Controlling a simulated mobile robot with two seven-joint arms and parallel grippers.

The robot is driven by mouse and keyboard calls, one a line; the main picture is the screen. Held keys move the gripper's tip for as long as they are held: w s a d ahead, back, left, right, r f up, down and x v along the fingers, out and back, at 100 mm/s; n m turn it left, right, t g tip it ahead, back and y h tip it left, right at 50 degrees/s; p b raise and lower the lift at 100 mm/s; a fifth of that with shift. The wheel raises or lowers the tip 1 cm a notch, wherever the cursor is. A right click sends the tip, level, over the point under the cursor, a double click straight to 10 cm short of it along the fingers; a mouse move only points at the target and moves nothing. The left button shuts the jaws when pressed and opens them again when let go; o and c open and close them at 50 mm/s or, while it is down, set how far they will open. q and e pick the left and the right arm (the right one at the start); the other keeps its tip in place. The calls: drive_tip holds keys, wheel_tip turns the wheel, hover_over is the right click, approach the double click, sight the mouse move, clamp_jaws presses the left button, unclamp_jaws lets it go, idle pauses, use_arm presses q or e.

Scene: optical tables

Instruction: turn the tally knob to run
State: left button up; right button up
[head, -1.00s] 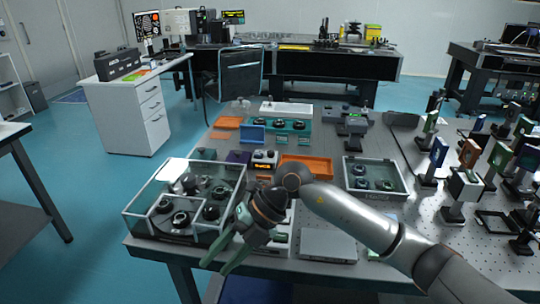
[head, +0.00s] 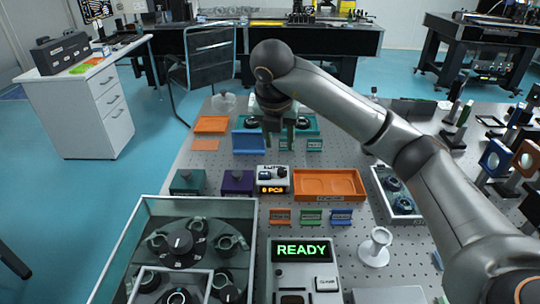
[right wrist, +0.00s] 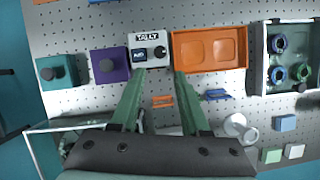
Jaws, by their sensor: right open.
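The tally box (head: 272,188) is a small pale unit on the perforated table, with a lit orange display reading "0 PCS" in the head view. In the right wrist view the box (right wrist: 149,40) shows a "TALLY" label, a blue key (right wrist: 140,52) and a dark round knob (right wrist: 158,59). The knob's setting is too small to read. My right gripper (head: 280,145) is open and empty, fingers pointing down, beyond the box in the head view. In the right wrist view its green fingertips (right wrist: 159,73) are apart, just below the box in the picture. My left gripper is out of view.
Purple (head: 237,182) and teal (head: 187,182) knobbed boxes stand left of the tally box; an orange tray (head: 328,184) lies right. A glass-walled case (head: 245,206) and a unit reading "READY" (head: 302,250) stand in front. Small coloured holders (head: 311,217) stand between.

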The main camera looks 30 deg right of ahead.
sight(282, 169)
drive_tip(key=x, duration=1.2)
drive_tip(key=shift+f, duration=0.15)
clamp_jaws()
